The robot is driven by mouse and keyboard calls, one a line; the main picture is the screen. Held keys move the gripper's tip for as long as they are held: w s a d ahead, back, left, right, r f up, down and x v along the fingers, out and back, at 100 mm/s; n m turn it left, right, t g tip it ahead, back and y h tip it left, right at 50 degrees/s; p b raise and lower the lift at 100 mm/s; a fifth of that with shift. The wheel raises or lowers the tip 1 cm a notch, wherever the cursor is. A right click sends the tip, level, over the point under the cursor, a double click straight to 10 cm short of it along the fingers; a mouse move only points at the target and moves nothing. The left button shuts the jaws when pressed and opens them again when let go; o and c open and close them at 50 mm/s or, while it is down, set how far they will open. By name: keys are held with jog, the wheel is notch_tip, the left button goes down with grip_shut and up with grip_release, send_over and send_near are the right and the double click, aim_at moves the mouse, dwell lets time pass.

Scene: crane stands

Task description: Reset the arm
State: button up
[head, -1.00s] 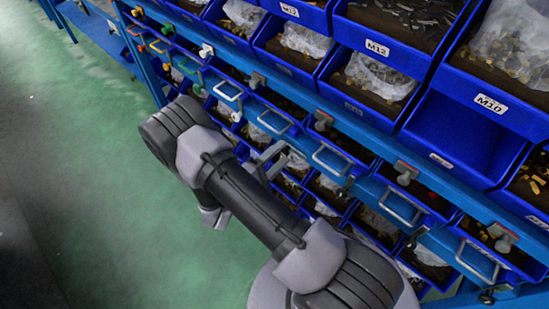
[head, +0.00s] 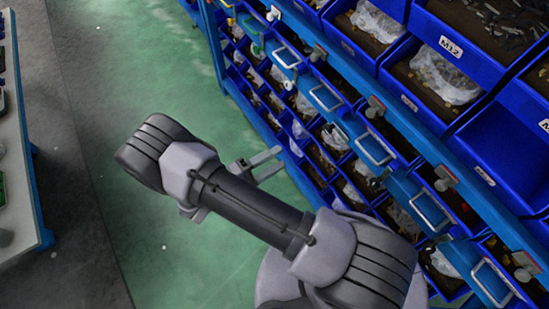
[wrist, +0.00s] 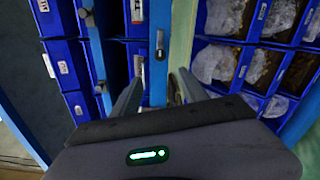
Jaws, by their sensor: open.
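My gripper (head: 262,165) shows in the head view beyond my forearm, with two grey fingers apart and nothing between them. It is over the green floor, left of the blue rack. In the wrist view my gripper (wrist: 152,88) is also open and empty, its fingers pointing at a blue post (wrist: 159,50) of the rack. My arm reaches from the bottom right to the upper left in the head view. Part of the gripper's base is hidden behind the arm.
A blue rack (head: 345,62) with rows of blue bins of small parts and bags, and metal handles, fills the right side. A table (head: 20,215) stands at the left edge.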

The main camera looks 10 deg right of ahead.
jog(key=s+d+r+m+g+y, duration=0.25)
jog(key=r+m+g+y, duration=0.2)
jog(key=r, duration=0.35)
jog(key=s+d+r+m+g+y, duration=0.25)
jog(key=r+g+y, duration=0.2)
jog(key=r, duration=0.35)
jog(key=s+a+r+m+t+y, duration=0.2)
jog(key=s+r+t+y, duration=0.1)
jog(key=r, duration=0.4)
jog(key=s+a+r+m+t+y, duration=0.1)
jog(key=s+r+m+t+y, duration=0.1)
jog(key=r+t+y, duration=0.3)
jog(key=shift+s+a+r+t+y+b, duration=0.3)
jog(key=shift+s+a+r+y+b, duration=0.15)
jog(key=shift+r+y, duration=0.5)
